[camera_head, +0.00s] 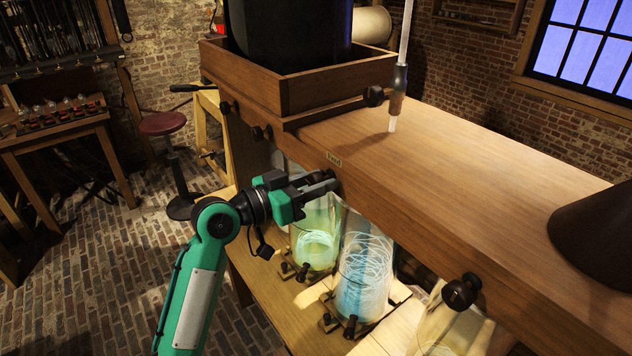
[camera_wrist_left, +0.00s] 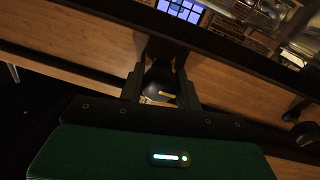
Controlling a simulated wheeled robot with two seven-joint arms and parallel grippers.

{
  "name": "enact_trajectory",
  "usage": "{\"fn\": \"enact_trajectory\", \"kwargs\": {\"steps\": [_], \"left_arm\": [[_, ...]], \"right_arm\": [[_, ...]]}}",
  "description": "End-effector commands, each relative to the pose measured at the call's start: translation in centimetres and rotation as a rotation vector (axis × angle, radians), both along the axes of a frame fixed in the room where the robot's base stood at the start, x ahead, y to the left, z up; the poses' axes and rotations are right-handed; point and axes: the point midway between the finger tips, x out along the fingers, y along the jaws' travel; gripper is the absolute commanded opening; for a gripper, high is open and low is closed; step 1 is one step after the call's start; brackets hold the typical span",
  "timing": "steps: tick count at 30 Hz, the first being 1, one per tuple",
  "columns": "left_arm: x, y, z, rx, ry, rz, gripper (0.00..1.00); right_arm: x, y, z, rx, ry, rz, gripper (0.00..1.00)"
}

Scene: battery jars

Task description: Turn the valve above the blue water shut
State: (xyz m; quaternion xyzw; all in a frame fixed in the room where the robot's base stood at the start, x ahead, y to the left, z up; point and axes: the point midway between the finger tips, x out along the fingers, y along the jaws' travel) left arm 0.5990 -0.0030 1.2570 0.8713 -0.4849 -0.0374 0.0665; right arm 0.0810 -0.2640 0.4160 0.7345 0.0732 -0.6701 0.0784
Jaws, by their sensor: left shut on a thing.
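The jar of blue water (camera_head: 365,275) stands under the front edge of the wooden bench in the head view. My left gripper (camera_head: 328,182) reaches in from the left to the bench's front face, above and slightly left of that jar. It is shut on a dark round valve knob, which its fingers mostly hide in the head view. In the left wrist view the dark knob (camera_wrist_left: 158,74) shows between the two fingers (camera_wrist_left: 161,88). How far the valve is turned cannot be told. My right gripper is not in view.
A jar of green liquid (camera_head: 317,243) stands left of the blue one, close below my gripper. Another valve knob (camera_head: 462,292) sticks out at the right above a pale jar (camera_head: 445,330). The bench top (camera_head: 470,165) is largely clear. A red stool (camera_head: 162,124) stands at the left.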

Motion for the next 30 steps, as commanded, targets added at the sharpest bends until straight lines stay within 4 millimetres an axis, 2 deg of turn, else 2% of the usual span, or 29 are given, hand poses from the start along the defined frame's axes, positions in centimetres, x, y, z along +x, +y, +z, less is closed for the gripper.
{"fn": "enact_trajectory", "kwargs": {"steps": [11, 21, 30], "left_arm": [[0.0, 0.1, -0.4, 0.093, -0.126, 0.000, 0.11], [0.0, 0.1, -0.4, 0.275, -0.376, 0.000, 0.11], [0.1, 0.1, -0.2, 0.442, -0.605, -0.001, 0.11]], "right_arm": [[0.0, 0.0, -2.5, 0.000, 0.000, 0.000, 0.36], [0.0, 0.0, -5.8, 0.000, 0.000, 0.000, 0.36], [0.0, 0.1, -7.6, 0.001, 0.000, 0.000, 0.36]]}}
